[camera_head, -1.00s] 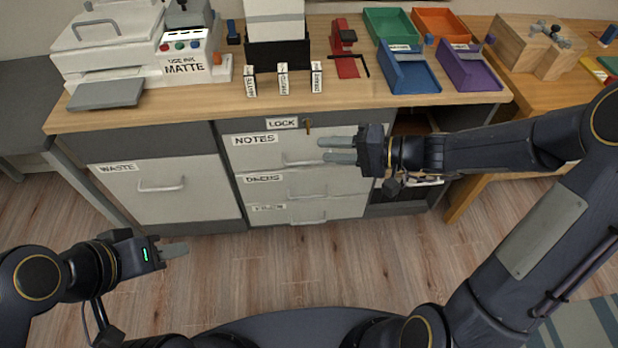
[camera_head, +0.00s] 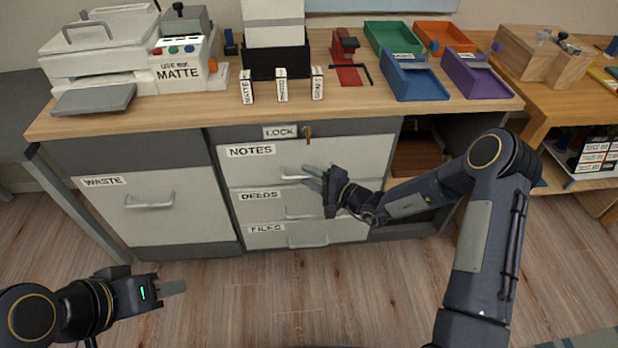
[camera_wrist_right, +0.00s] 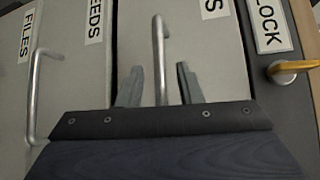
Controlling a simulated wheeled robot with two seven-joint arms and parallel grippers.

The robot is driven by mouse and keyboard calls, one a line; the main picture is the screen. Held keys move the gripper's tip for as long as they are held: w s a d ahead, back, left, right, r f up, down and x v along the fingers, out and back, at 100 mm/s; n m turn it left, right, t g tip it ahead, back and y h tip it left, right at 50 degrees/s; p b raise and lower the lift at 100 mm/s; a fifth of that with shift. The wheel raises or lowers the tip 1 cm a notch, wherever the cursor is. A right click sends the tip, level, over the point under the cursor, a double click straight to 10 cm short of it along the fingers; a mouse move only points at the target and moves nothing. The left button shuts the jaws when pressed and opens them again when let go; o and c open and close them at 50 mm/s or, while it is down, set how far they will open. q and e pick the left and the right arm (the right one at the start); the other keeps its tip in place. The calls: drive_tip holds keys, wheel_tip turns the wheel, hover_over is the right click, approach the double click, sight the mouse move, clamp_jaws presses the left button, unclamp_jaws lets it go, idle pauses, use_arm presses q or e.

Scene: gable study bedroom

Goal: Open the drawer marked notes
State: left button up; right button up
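The notes drawer (camera_head: 262,165) is the top one in a grey desk pedestal, and it looks shut. Its metal bar handle (camera_head: 292,178) also shows in the right wrist view (camera_wrist_right: 159,50). My right gripper (camera_head: 309,178) is at this handle, partly covering it in the head view. In the right wrist view the two fingers (camera_wrist_right: 160,82) are apart, with the handle between them and a gap on each side. A gold key (camera_head: 307,132) sits in the lock above the drawer, beside the label "LOCK". My left gripper (camera_head: 172,288) is low at the left, away from the desk; its finger opening is unclear.
Below are the deeds drawer (camera_head: 270,206) and files drawer (camera_head: 275,236), both shut. A waste drawer (camera_head: 150,212) is at the left. The desktop (camera_head: 200,112) holds a printer, coloured trays and stamps. The floor (camera_head: 260,300) in front is clear.

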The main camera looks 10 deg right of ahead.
drive_tip(key=shift+w+a, duration=0.25)
drive_tip(key=shift+w, duration=0.05)
clamp_jaws()
drive_tip(key=shift+s, duration=0.1)
